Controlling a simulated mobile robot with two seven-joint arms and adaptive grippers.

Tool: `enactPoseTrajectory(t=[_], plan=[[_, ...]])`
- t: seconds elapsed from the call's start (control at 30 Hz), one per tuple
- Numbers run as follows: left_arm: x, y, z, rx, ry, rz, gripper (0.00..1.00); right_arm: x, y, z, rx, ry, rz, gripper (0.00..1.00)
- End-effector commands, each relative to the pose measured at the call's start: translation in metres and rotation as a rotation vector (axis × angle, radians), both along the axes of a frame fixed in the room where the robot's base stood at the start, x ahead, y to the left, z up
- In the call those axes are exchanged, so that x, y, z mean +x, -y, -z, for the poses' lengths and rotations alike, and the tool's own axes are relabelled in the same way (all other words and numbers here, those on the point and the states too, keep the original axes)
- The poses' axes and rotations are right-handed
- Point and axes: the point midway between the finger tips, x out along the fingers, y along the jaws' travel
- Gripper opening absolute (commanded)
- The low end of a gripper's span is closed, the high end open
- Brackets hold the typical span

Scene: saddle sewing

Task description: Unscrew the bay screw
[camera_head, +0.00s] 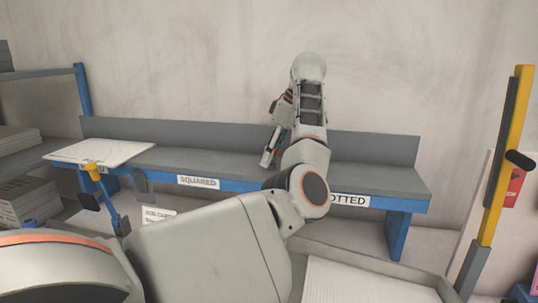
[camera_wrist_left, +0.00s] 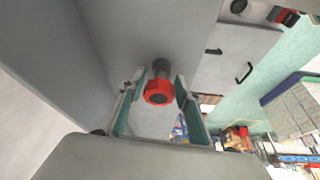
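A red-headed screw with a dark shaft, which looks like the bay screw (camera_wrist_left: 158,94), shows in the left wrist view, standing out from a grey surface. My left gripper (camera_wrist_left: 159,82) has its two green-lined fingers on either side of the red head. Slim gaps seem to show between the fingers and the head, so the gripper looks open around it. In the head view my left gripper (camera_head: 271,146) is over the grey and blue bench, partly hidden by its own arm. The screw is hidden there. My right gripper is not in view.
The bench (camera_head: 215,163) has labels reading "SQUARED" and "OTTED", the latter partly covered. A white board (camera_head: 100,151) lies at its left end. A shelf (camera_head: 38,73) stands at the left and a yellow post (camera_head: 505,160) at the right. The wall is close behind.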

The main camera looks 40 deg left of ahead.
Motion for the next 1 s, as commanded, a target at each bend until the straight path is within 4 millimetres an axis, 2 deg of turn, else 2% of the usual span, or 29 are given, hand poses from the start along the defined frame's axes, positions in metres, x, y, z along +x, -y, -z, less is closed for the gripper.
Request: enactPoseTrajectory(t=[0.43,0.73,1.0], plan=[[0.000,0.000,-0.004,0.001,0.001,0.000,0.44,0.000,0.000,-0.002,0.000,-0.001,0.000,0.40],[0.000,0.000,-0.029,0.001,0.001,0.002,0.44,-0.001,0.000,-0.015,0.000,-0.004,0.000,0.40],[0.000,0.000,-0.050,0.001,0.002,0.001,0.44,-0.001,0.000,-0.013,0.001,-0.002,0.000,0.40]])
